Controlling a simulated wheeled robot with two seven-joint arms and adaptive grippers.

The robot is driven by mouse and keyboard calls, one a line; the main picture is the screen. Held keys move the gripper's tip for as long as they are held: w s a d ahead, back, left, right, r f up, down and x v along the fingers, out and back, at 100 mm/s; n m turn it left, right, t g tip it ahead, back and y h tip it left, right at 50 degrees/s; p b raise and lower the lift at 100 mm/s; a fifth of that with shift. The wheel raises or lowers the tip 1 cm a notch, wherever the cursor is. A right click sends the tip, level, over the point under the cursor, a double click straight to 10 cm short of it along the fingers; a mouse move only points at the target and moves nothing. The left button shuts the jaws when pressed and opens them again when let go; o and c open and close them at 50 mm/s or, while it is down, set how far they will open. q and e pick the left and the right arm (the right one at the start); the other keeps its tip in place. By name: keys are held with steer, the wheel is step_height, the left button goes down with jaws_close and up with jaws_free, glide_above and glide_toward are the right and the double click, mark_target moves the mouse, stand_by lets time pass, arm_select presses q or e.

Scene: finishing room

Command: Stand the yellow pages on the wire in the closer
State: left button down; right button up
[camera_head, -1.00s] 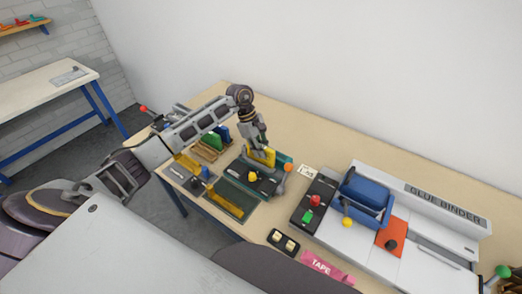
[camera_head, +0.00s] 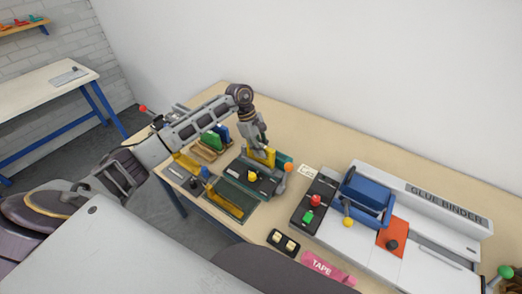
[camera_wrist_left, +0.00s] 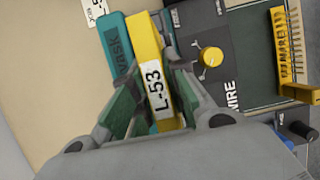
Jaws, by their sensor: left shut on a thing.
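The yellow pages (camera_head: 265,158) are a thin upright block at the back of the dark closer (camera_head: 262,186). In the left wrist view the yellow pages (camera_wrist_left: 148,50) carry a white L-53 label. My left gripper (camera_head: 261,147) is shut on them from above. In the left wrist view my left gripper (camera_wrist_left: 152,105) has its fingers on both sides of the block. The closer (camera_wrist_left: 228,65) is marked WIRE and has a yellow knob. The pages' lower edge and the wire under them are hidden. My right gripper is not in view.
A teal piece (camera_wrist_left: 118,50) stands beside the pages. A dark green tray (camera_head: 232,203) with a yellow toothed strip (camera_wrist_left: 287,45) lies at the front. Green and blue blocks (camera_head: 214,139) stand in a rack to the left. The glue binder (camera_head: 415,240) takes up the right.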

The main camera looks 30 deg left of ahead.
arm_select(q)
steer(key=shift+f, duration=0.1)
stand_by(0.5)
steer(key=shift+f+b, duration=0.45)
steer(key=shift+b, duration=0.05)
steer(key=c, duration=1.7)
jaws_free()
steer(key=shift+a+r, duration=0.1)
steer(key=shift+r, duration=0.05)
steer(key=shift+p+v, duration=0.65)
steer(key=shift+v, duration=1.55)
steer(key=shift+p+v, duration=0.8)
steer(key=shift+v, duration=2.35)
steer(key=shift+s, duration=0.1)
